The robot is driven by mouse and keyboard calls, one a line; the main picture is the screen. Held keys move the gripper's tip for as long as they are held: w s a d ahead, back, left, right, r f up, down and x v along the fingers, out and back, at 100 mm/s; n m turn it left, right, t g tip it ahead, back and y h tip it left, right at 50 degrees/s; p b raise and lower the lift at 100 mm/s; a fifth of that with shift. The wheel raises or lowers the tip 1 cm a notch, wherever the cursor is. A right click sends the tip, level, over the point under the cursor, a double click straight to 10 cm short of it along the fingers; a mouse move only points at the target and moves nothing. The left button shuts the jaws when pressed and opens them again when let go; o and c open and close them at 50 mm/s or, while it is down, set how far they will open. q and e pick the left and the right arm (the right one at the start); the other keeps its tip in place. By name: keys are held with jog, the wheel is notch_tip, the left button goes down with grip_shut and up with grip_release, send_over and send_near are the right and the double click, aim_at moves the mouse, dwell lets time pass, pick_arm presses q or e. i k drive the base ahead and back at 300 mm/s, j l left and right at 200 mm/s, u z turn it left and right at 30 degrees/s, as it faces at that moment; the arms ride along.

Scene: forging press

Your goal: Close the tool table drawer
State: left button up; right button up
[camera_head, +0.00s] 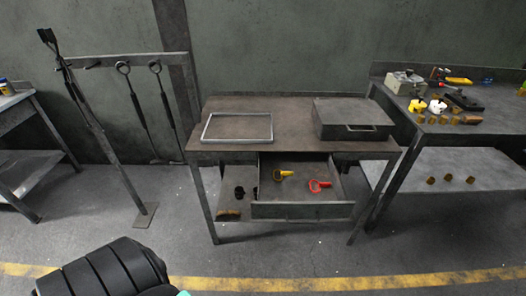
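The tool table (285,105) stands in the middle of the camera_head view against the green wall. Its drawer (302,210) is pulled open toward me under the tabletop. Inside the drawer lie a yellow-handled tool (284,174) and a red-handled tool (318,185). The drawer front panel faces me and nothing touches it. Neither of my grippers is in view. A dark ribbed part at the bottom left, with a bit of teal, looks like part of my own arm, well short of the table.
On the tabletop are a metal frame tray (238,139) and a dark closed box (352,118). A rack with hanging tongs (136,106) stands left. A right-hand bench (450,128) holds several small parts. Floor with a yellow line (330,284) lies clear before the table.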

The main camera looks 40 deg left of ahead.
aim_at(291, 197)
jog(key=u, duration=0.9)
